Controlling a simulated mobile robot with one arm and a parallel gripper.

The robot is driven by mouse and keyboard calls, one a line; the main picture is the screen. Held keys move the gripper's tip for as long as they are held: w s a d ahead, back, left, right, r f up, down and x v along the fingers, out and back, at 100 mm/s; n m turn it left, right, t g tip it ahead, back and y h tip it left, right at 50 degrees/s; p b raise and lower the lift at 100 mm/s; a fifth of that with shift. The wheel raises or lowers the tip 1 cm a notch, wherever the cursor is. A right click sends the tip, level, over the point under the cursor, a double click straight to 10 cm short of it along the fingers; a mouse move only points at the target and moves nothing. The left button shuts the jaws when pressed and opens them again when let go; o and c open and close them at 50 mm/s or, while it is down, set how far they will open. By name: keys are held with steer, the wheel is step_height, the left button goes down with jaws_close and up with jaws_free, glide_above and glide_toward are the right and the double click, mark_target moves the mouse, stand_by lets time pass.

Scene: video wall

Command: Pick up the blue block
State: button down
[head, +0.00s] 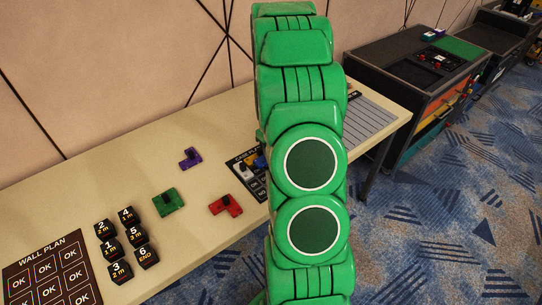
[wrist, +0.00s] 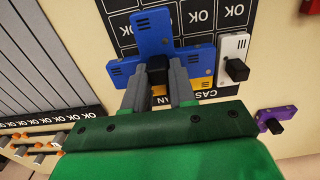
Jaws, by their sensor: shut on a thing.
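The blue block (wrist: 153,33) is in the upper middle of the wrist view, with arms out to both sides and a black knob. My gripper (wrist: 158,76) is shut on that knob, one grey finger on each side. The block is over the dark card with OK cells (wrist: 197,15); whether it touches the card cannot be told. In the head view my green arm hides the gripper and most of the block.
A yellow piece (wrist: 206,84) shows partly beneath the blue block. A white block (wrist: 233,48) stands close to its right. A purple block (head: 190,158), a green block (head: 168,202) and a red block (head: 226,206) lie on the table (head: 210,125). Black labelled cubes (head: 109,248) stand at left.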

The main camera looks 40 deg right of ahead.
steer(key=s+a+r, duration=0.8)
steer(key=s+r, duration=0.2)
steer(key=s, duration=0.2)
steer(key=w+d+f, duration=0.2)
steer(key=w, duration=0.1)
steer(key=w+d+f, duration=0.2)
steer(key=w+f, duration=0.1)
steer(key=w, duration=0.1)
steer(key=w+d+f, duration=0.2)
steer(key=w+f, duration=0.1)
steer(key=w, duration=0.1)
steer(key=shift+w+d+f, duration=0.25)
steer(key=shift+w+f, duration=0.1)
steer(key=shift+f, duration=0.2)
steer(key=shift+w+d+f, duration=0.2)
steer(key=shift+w+f, duration=0.1)
steer(key=shift+f, duration=1.7)
steer(key=shift+f, duration=0.1)
steer(key=c, duration=0.9)
jaws_free()
